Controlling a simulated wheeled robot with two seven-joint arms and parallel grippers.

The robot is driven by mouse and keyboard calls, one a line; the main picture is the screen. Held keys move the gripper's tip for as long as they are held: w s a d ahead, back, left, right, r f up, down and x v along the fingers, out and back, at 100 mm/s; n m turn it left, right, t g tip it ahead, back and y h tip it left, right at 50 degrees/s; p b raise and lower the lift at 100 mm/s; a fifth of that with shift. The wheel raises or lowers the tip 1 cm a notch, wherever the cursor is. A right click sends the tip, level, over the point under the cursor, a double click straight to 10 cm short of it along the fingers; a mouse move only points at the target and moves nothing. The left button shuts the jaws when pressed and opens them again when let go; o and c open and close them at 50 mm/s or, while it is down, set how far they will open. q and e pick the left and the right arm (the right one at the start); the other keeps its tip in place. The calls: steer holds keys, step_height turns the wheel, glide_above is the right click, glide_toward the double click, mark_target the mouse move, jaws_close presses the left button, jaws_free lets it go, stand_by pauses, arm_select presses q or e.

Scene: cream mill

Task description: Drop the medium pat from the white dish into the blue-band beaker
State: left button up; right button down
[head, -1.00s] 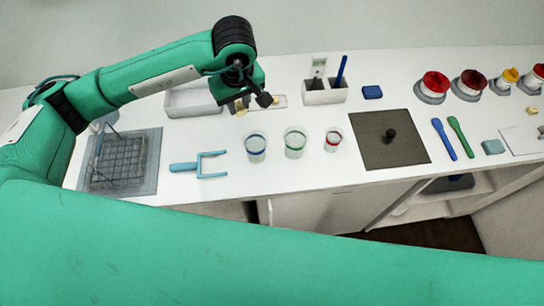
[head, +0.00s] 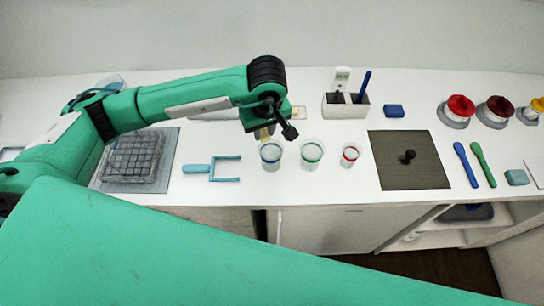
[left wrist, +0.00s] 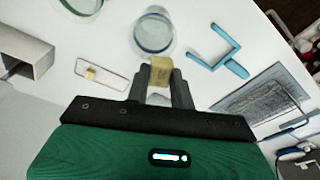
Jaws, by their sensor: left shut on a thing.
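My left gripper (head: 267,132) is shut on a yellowish block-shaped pat, the medium pat (left wrist: 160,70), held at the fingertips. The blue-band beaker (head: 271,160) stands on the counter just in front of the gripper, and it shows beyond the pat in the left wrist view (left wrist: 153,36). The pat is close to the beaker's near rim there; I cannot tell whether it is over the opening. The white dish (left wrist: 115,80) lies to the left in the left wrist view with a smaller pat (left wrist: 91,73) on it. My right gripper is not in view.
A green-band beaker (head: 312,155) and a red-band beaker (head: 350,155) stand to the right. A blue fork-like tool (head: 215,168) lies left of the beakers, near a wire rack (head: 133,160). A dark mat (head: 425,170) lies farther right.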

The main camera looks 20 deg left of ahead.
arm_select(q)
steer(key=o, duration=1)
steer(key=shift+o, duration=0.2)
step_height(320, 180, up, 14)
steer(key=s+d+b, duration=0.1)
steer(key=b, duration=0.3)
steer(key=shift+s+d+f, duration=0.15)
steer(key=shift+s, duration=0.15)
